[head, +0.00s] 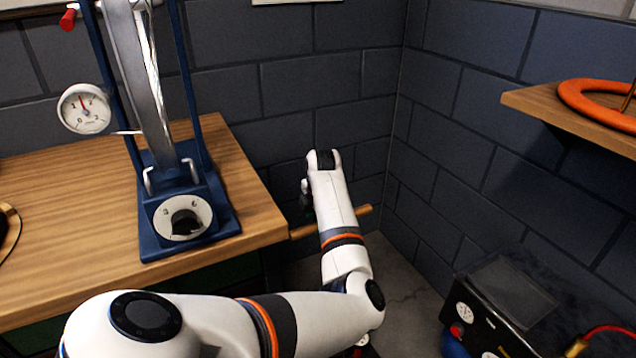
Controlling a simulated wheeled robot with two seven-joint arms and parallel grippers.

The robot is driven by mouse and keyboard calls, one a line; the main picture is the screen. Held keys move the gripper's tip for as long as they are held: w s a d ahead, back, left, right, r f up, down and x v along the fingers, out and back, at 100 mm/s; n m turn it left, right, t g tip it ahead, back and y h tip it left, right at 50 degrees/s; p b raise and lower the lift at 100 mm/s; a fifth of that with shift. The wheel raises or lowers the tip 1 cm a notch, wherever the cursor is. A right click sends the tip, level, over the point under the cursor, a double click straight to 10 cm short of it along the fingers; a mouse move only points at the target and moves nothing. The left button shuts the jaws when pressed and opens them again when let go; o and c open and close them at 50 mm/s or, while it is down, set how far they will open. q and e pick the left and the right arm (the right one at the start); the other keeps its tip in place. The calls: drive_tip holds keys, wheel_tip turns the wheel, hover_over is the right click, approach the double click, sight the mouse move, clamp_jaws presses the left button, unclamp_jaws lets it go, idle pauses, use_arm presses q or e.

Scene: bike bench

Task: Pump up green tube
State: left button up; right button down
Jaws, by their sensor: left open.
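No green tube shows in this view. My left arm comes in from the lower left, bends at the elbow and reaches up toward the wall corner. My left gripper (306,192) is only partly visible at its far end, mostly hidden behind my own wrist; it is open, and nothing shows in it. A wooden bar (304,231), like a handle, passes behind my forearm just past the bench end. I cannot tell whether the gripper touches it. My right gripper is not in view.
On the wooden bench (70,235) stands a blue stand (190,240) with a gauge (85,108) and a dial (183,217). An orange ring (590,105) lies on a wall shelf (550,108). A black box with gauges (500,310) and a red hose (610,330) are at lower right.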

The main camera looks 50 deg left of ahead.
sight(315, 224)
use_arm(q)
drive_tip(key=shift+w+a+f, duration=0.1)
drive_tip(key=shift+a+f, duration=0.1)
drive_tip(key=shift+f, duration=0.75)
drive_tip(key=shift+a+f, duration=0.15)
drive_tip(key=shift+f, duration=0.75)
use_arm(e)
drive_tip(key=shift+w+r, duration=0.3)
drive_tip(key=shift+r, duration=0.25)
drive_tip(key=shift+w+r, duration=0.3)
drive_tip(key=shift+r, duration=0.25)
use_arm(q)
drive_tip(key=shift+c, duration=0.6)
clamp_jaws()
drive_tip(key=shift+r, duration=0.1)
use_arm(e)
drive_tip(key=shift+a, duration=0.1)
